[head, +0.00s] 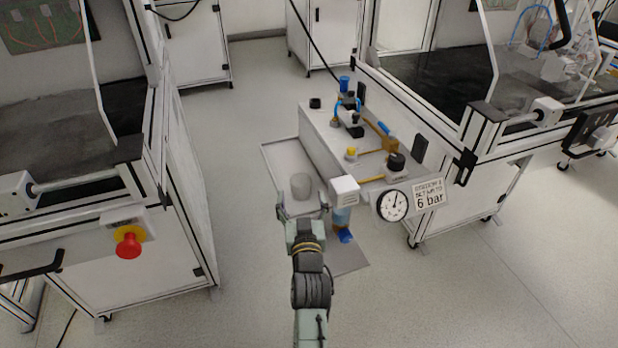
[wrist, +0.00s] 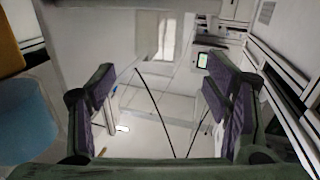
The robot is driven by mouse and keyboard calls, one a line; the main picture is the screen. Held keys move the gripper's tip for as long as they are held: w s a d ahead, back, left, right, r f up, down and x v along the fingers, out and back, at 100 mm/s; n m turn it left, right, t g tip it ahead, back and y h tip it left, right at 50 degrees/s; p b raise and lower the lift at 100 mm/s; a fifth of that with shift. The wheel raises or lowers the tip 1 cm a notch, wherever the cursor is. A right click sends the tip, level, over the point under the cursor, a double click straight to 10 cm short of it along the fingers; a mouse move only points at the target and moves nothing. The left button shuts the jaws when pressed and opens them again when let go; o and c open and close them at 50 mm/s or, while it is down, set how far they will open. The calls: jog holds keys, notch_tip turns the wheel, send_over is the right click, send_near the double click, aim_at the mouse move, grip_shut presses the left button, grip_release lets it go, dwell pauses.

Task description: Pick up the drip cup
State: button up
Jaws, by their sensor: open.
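Whether a finger touches the cup cannot be told. In the wrist view my gripper (wrist: 158,85) has its two dark pads well apart. I cannot clearly make out the cup between them there.
The pale tray (head: 278,152) lies under the cup. Close on the right are a white block (head: 344,190), a blue-bowled filter (head: 341,216) and a pressure gauge (head: 392,205). A bench with a red stop button (head: 129,242) stands left, across clear floor.

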aim_at(301, 179)
jog(key=shift+w+r, duration=0.1)
jog(key=shift+w, duration=0.5)
jog(key=w+p, duration=0.1)
jog(key=w, duration=0.5)
jog(key=shift+w+a+p, duration=0.1)
jog(key=shift+w+p, duration=0.1)
jog(key=shift+p, duration=0.15)
jog(key=shift+c, duration=0.6)
jog(key=c, duration=1)
